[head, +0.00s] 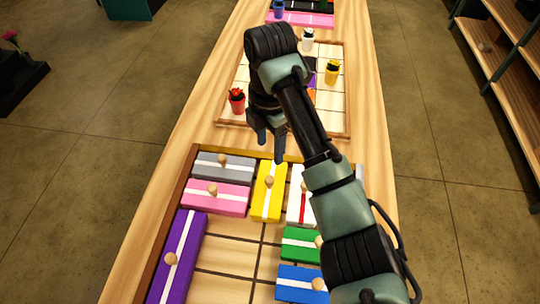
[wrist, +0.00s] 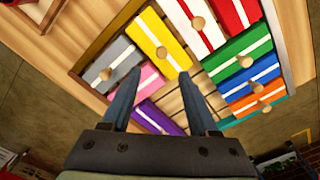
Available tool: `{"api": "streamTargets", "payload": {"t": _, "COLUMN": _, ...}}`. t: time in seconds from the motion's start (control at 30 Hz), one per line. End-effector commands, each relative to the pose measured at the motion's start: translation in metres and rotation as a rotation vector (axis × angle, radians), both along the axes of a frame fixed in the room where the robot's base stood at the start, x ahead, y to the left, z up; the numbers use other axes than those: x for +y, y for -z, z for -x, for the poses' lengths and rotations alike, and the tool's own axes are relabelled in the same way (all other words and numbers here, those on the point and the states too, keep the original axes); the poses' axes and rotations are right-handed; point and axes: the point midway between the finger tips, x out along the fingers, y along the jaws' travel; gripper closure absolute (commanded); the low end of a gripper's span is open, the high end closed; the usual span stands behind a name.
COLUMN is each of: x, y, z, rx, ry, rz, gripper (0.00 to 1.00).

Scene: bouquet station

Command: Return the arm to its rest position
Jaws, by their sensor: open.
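My gripper (head: 272,142) hangs over the near tray's back edge in the head view, with its two fingers pointing down. In the wrist view my gripper (wrist: 157,90) is open, its fingers apart with nothing between them. Beyond the fingertips lies the wooden tray (head: 220,260) of coloured blocks with round wooden knobs. The yellow block (head: 262,203) lies closest to the fingers in the head view, and it also shows in the wrist view (wrist: 172,53). My arm hides part of the tray's right side.
The tray also holds a grey block (head: 238,168), a pink block (head: 232,205) and a purple block (head: 185,245). Behind it, a gridded board (head: 241,80) carries small pots, including a red one (head: 237,105) and a yellow one (head: 332,72). Shelves (head: 490,60) stand at right across open floor.

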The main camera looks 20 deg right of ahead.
Motion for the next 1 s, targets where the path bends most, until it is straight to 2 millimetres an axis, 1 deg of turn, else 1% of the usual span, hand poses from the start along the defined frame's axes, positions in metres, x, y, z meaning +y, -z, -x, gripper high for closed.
{"api": "streamTargets", "payload": {"t": 0.03, "x": -0.001, "y": -0.009, "z": 0.000, "rx": -0.001, "ry": 0.002, "rz": 0.002, "gripper": 0.40}}
{"api": "streamTargets", "payload": {"t": 0.13, "x": 0.000, "y": -0.013, "z": 0.000, "rx": 0.000, "ry": 0.001, "rz": 0.001, "gripper": 0.40}}
{"api": "streamTargets", "payload": {"t": 0.67, "x": 0.000, "y": -0.013, "z": 0.000, "rx": 0.000, "ry": 0.001, "rz": 0.000, "gripper": 0.40}}
{"api": "streamTargets", "payload": {"t": 0.73, "x": 0.002, "y": -0.014, "z": -0.003, "rx": -0.014, "ry": 0.005, "rz": 0.000, "gripper": 0.40}}
{"api": "streamTargets", "payload": {"t": 0.77, "x": 0.006, "y": -0.016, "z": -0.007, "rx": -0.034, "ry": 0.011, "rz": 0.001, "gripper": 0.40}}
{"api": "streamTargets", "payload": {"t": 0.87, "x": 0.027, "y": -0.031, "z": -0.032, "rx": -0.160, "ry": 0.063, "rz": -0.005, "gripper": 0.40}}
{"api": "streamTargets", "payload": {"t": 0.97, "x": 0.063, "y": -0.065, "z": -0.071, "rx": -0.386, "ry": 0.166, "rz": -0.050, "gripper": 0.40}}
{"api": "streamTargets", "payload": {"t": 1.0, "x": 0.079, "y": -0.084, "z": -0.086, "rx": -0.491, "ry": 0.220, "rz": -0.089, "gripper": 0.40}}
